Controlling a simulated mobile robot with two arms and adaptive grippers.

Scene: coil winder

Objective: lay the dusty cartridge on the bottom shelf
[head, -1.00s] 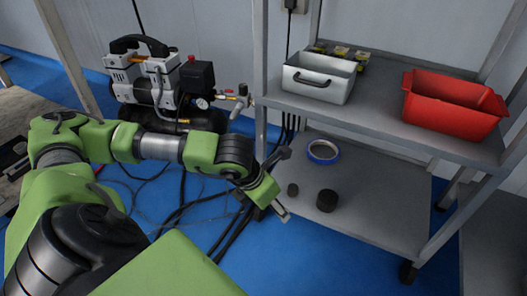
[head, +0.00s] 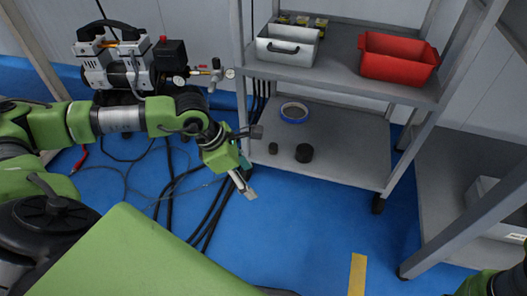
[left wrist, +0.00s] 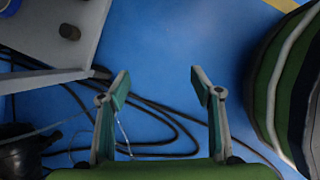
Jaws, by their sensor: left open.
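Two black cylinders stand on the bottom shelf (head: 345,150) of the grey rack: a small one (head: 273,148) near its left edge and a larger one (head: 304,153) to its right. I cannot tell which, if either, is the dusty cartridge; no dust shows. The left wrist view shows one dark cylinder (left wrist: 69,32) on the shelf and part of another at the top edge. My left gripper (head: 252,163) is open at the shelf's left edge, beside the small cylinder. In the left wrist view its fingers (left wrist: 161,83) are apart with only blue floor and cables between them.
A blue-rimmed ring (head: 294,112) lies further back on the bottom shelf, whose right part is bare. A white bin (head: 288,48) and a red bin (head: 397,60) stand on the shelf above. A compressor (head: 125,65) and floor cables lie left of the rack.

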